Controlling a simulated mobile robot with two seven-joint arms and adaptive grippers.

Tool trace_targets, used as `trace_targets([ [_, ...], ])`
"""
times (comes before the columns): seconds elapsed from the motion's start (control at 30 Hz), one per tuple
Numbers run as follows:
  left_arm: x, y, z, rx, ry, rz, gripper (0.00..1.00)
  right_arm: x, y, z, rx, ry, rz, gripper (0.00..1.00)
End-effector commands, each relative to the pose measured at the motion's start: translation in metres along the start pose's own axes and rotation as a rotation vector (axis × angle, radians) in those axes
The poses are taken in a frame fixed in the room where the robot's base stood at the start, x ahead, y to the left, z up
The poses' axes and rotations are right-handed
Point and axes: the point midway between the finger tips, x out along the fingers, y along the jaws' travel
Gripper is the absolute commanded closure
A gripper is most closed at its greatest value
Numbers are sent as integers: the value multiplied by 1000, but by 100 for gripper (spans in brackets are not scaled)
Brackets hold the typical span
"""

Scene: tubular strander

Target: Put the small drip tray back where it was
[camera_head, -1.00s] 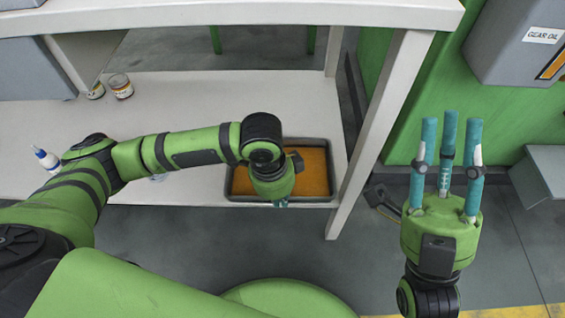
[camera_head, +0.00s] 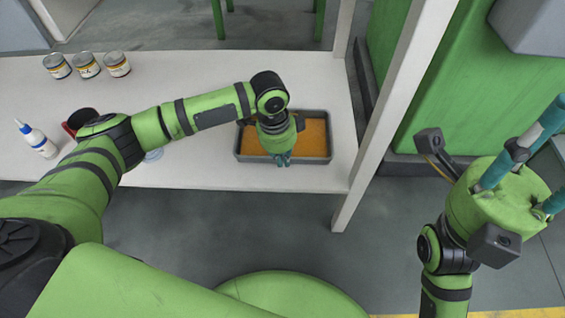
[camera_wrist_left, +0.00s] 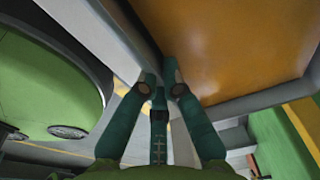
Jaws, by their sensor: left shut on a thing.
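The small drip tray (camera_head: 243,156) is a shallow grey rectangular tray with an orange-brown inside. In the head view it is at the right end of the white shelf, a little in from the front edge. I cannot tell if it rests fully on the shelf. My left gripper (camera_head: 282,159) is at the middle of its front rim, fingers shut on the rim. The left wrist view shows the teal fingertips (camera_wrist_left: 160,88) together beside the tray's orange floor (camera_wrist_left: 225,45). My right gripper (camera_head: 540,165) is at the right edge, empty, fingers spread and partly cut off.
Several paint cans (camera_head: 87,64), a white bottle (camera_head: 38,142) and a dark red mug (camera_head: 80,120) stand on the shelf's left part. A white post (camera_head: 385,130) rises just right of the tray. Green machine housing (camera_head: 425,90) lies beyond it.

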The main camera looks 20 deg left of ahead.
Motion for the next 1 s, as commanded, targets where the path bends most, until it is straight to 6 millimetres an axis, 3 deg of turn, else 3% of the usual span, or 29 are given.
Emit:
trace_targets([
  [0.1,8,-2,0,0,3,-5,100,2,0,0,-2,20,-8,69],
  [0.47,9,-1,1,-1,2,-4,100,4,0,0,-2,16,-7,69],
  [0.53,11,0,2,-1,0,-1,73,3,0,0,-2,14,-6,69],
  [0.57,11,0,2,-1,0,-1,69,3,0,0,-2,14,-6,69],
  [0.93,8,-1,1,0,1,-3,69,0,-1,1,-1,12,-6,69],
  [1.0,0,0,1,-1,1,-3,69,8,0,0,-2,17,-8,69],
])
